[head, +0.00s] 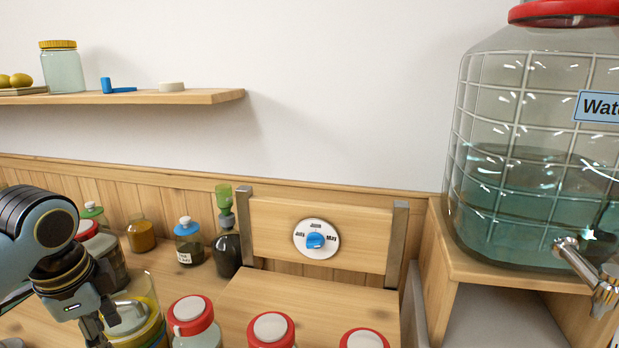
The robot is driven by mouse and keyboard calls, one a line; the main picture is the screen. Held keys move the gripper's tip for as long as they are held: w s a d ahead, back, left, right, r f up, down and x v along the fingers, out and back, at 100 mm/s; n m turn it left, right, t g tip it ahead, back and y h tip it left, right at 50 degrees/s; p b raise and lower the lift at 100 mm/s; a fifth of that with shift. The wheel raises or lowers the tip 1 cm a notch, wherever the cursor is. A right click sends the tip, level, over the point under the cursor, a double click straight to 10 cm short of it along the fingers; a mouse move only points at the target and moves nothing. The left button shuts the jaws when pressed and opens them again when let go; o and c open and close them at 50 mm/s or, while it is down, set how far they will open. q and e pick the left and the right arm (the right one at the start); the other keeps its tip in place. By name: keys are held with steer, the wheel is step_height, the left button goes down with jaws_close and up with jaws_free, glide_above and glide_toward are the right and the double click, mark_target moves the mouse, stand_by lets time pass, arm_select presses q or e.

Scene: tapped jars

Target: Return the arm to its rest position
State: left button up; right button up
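My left gripper (96,333) comes in at the lower left and points down. Its fingertips run to the bottom edge of the head view, so I cannot tell whether they are open or shut. It overlaps the left side of a clear jar (152,332) with a yellow band; whether they touch is unclear. My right gripper is not in view.
Several red-lidded jars (191,316) line the front edge. A dark bottle (227,250) and small jars stand behind. A dial (316,239) is on a wooden panel. A large water jar (520,170) with a metal tap (590,275) stands right. A shelf (215,97) hangs above.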

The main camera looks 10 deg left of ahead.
arm_select(q)
steer(key=s+d+n+t, duration=0.1)
steer(key=s+d+n, duration=0.3)
steer(key=s, duration=0.5)
steer(key=s+d+n+t, duration=0.1)
steer(key=s+d+n, duration=0.4)
steer(key=s, duration=0.3)
step_height(320, 180, down, 32)
steer(key=s+a+g+b, duration=0.1)
steer(key=a+g+b, duration=0.15)
steer(key=b, duration=0.45)
steer(key=s+a+f+b, duration=0.1)
steer(key=s+f+b, duration=0.5)
steer(key=s+f, duration=1.3)
step_height(320, 180, down, 4)
steer(key=shift+s+a+f, duration=0.1)
steer(key=shift+s+a, duration=0.05)
steer(key=shift+s, duration=0.1)
steer(key=shift+g, duration=0.35)
